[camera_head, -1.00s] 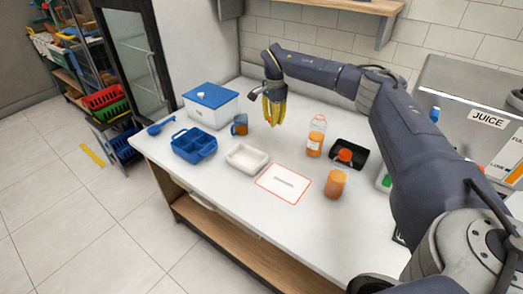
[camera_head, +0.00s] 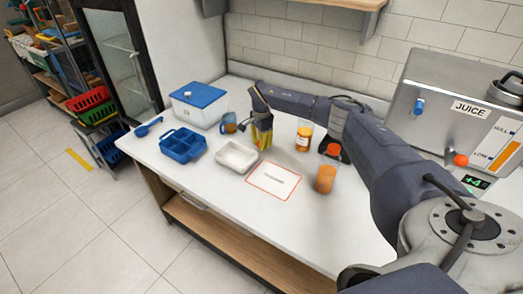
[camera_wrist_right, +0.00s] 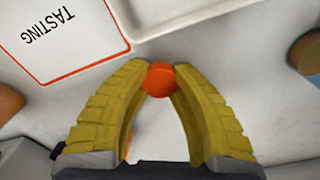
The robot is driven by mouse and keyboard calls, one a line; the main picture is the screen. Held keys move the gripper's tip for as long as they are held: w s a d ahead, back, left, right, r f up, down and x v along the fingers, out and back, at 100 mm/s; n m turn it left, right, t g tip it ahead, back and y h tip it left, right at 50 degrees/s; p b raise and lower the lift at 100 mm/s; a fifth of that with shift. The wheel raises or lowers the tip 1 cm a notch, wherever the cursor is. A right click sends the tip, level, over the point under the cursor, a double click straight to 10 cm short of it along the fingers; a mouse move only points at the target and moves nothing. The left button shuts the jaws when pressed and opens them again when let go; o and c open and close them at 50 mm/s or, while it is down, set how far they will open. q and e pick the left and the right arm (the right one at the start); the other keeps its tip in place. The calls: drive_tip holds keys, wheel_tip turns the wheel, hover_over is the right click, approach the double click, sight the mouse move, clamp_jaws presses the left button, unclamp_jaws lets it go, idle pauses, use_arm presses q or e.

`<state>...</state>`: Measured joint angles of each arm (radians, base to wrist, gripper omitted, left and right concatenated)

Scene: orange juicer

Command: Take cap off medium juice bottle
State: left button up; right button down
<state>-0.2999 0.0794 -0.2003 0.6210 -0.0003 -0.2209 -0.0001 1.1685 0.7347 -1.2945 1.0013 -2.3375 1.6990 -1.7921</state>
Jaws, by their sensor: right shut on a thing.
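My right gripper (camera_head: 262,143) has yellow fingers and is low over the back of the table, just behind the white tray. In the right wrist view its fingertips (camera_wrist_right: 160,76) are closed around a round orange-red cap (camera_wrist_right: 160,80). I cannot see a bottle under the cap. A tall juice bottle (camera_head: 303,136) stands right of the gripper. A shorter orange juice bottle (camera_head: 325,179) stands nearer the front. An orange-red cap or lid (camera_head: 333,150) shows between them, against a dark thing partly hidden by my arm. My left gripper is out of view.
The white tray (camera_head: 222,161) and the red-edged tasting mat (camera_head: 255,181) lie in front of the gripper. A blue mug (camera_head: 229,123), a blue caddy (camera_head: 182,145) and a cooler box (camera_head: 197,108) stand left. The juice machine (camera_head: 425,105) is at the right.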

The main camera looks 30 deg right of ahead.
sight(262, 153)
drive_tip(key=shift+f, duration=1.8)
drive_tip(key=shift+s+f, duration=0.1)
drive_tip(key=shift+f, duration=0.25)
drive_tip(key=c, duration=1.5)
unclamp_jaws()
drive_tip(key=shift+o, duration=1.2)
drive_tip(key=shift+f, duration=0.1)
